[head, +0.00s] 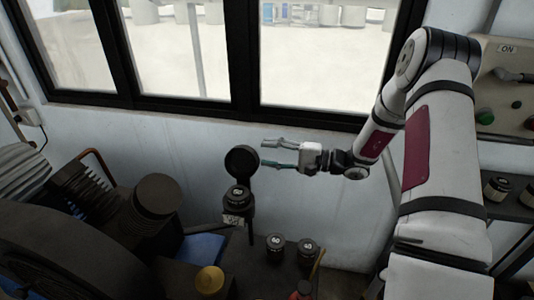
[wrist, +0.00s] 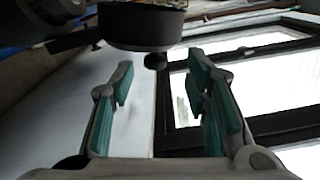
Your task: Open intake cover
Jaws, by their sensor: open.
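The intake cover looks to be the round dark disc (head: 241,161), standing nearly upright in the head view. It is above a dark cylindrical fitting (head: 237,196) with a white-marked top and a label on its front. My gripper (head: 265,154) is just right of the disc, fingers pointing left at it, open with nothing between them. Whether a fingertip touches the disc cannot be told. In the wrist view my gripper (wrist: 160,75) has its teal-padded fingers spread. A dark round part (wrist: 142,28) and a small dark knob (wrist: 155,61) are beyond the fingertips; which part this is stays unclear.
Two dark marked caps (head: 275,243) (head: 307,247) and a brass cap (head: 210,280) are in front. Dark machinery (head: 150,205) fills the left. A black-framed window (head: 200,107) is behind. A switch panel (head: 505,95) is at the right.

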